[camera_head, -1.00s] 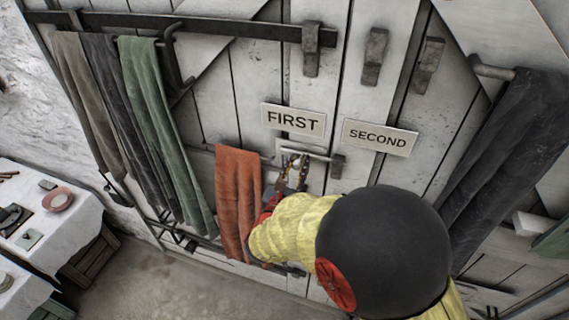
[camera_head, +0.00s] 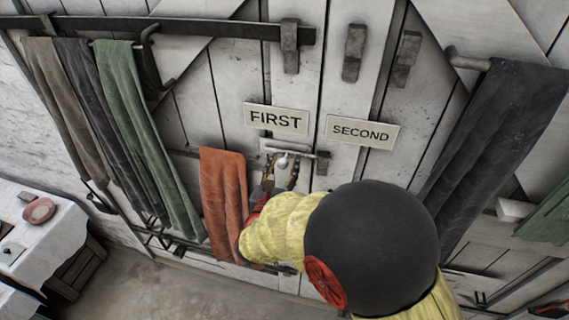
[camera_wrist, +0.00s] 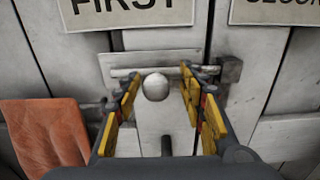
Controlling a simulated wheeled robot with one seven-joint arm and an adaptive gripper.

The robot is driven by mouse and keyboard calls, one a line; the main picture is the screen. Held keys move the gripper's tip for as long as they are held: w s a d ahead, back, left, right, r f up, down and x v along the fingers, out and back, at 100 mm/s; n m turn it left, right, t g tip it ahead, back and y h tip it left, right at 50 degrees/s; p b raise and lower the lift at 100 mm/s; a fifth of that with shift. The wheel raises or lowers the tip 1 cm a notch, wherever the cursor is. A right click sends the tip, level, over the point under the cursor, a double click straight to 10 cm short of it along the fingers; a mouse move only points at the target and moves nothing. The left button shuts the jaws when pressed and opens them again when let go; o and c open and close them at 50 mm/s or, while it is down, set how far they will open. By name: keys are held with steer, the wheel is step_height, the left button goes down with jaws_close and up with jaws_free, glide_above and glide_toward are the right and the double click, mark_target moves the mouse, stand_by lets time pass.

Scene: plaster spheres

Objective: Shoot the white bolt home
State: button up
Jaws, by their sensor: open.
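The white bolt is a slim pale bar (camera_head: 301,154) lying level on a plate on the plank door, below the FIRST sign (camera_head: 276,119). Its round white knob (camera_head: 283,161) stands out from the bar. A dark keeper block (camera_head: 322,163) is at the bar's right end. My gripper (camera_head: 281,170) is open, just below the bar. In the wrist view the knob (camera_wrist: 155,87) shows between the two yellow-padded fingers of my gripper (camera_wrist: 162,78), nearer the left one. I see a gap on both sides of the knob; depth is hard to tell.
An orange cloth (camera_head: 225,200) hangs close left of my gripper. A SECOND sign (camera_head: 361,131) is to the right. Green (camera_head: 135,120) and dark cloths hang at left, a black one (camera_head: 495,140) at right. A white-covered table (camera_head: 45,235) stands lower left.

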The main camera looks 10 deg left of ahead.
steer(key=s, duration=1.2)
steer(key=shift+a, duration=0.45)
